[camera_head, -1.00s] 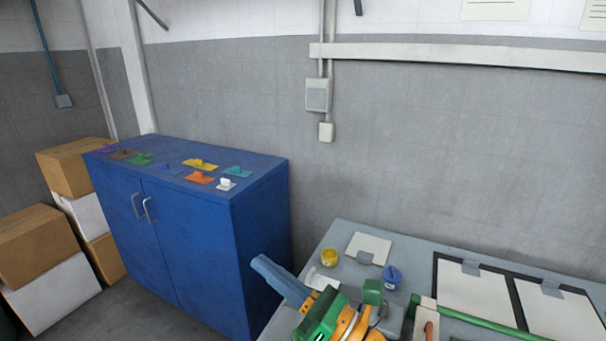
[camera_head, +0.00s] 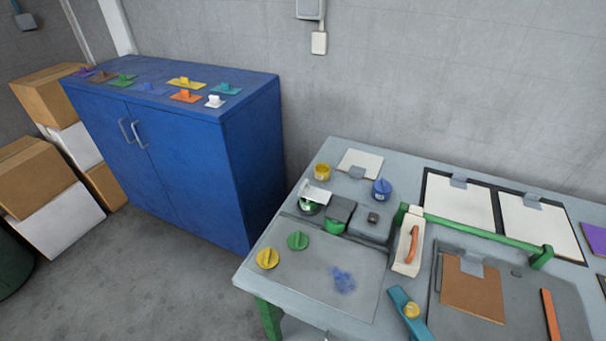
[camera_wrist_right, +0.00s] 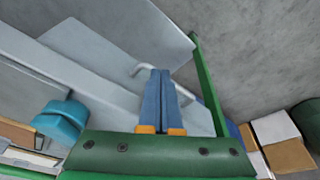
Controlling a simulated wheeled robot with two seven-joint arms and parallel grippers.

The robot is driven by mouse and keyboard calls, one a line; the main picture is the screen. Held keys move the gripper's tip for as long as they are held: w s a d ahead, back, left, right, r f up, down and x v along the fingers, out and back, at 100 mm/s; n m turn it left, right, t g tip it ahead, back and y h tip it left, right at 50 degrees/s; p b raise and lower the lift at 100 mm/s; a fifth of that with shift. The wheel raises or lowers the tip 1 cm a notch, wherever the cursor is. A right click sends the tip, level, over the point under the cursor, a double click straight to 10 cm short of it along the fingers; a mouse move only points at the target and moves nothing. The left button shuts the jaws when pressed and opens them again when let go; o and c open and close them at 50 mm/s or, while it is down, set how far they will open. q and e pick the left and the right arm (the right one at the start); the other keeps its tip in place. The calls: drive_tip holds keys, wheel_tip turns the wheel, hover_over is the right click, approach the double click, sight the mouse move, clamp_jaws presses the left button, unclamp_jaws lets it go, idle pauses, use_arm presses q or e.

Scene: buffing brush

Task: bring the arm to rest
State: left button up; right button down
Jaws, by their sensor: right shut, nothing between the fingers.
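My right gripper shows in the right wrist view (camera_wrist_right: 160,74). Its two blue fingers with orange bases are pressed together, with nothing between them. Beyond the fingertips are a grey bench (camera_wrist_right: 75,75), a silver bar handle (camera_wrist_right: 150,68) and a green bench leg (camera_wrist_right: 207,85); I cannot tell whether the fingers touch any of them. In the head view neither of my grippers shows. The bench there has a grey top (camera_head: 275,240) with a blue smudge (camera_head: 342,280) on its left panel.
A blue cabinet (camera_head: 190,165) and boxes (camera_head: 55,215) stand left. Floor (camera_head: 150,265) before the cabinet is clear.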

drive_tip(key=s+f+g+b, duration=0.1)
drive_tip(key=s+f+b, duration=0.3)
drive_tip(key=f, duration=1.2)
use_arm(q)
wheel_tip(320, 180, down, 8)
drive_tip(key=b, duration=0.2)
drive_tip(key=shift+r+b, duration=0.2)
drive_tip(key=shift+b, duration=0.2)
use_arm(e)
drive_tip(key=s+d+f+g, duration=0.1)
drive_tip(key=s+d+f, duration=0.1)
drive_tip(key=s+f, duration=0.8)
drive_tip(key=shift+s+d+f, duration=0.15)
drive_tip(key=shift+s+d, duration=0.05)
drive_tip(key=shift+s, duration=0.05)
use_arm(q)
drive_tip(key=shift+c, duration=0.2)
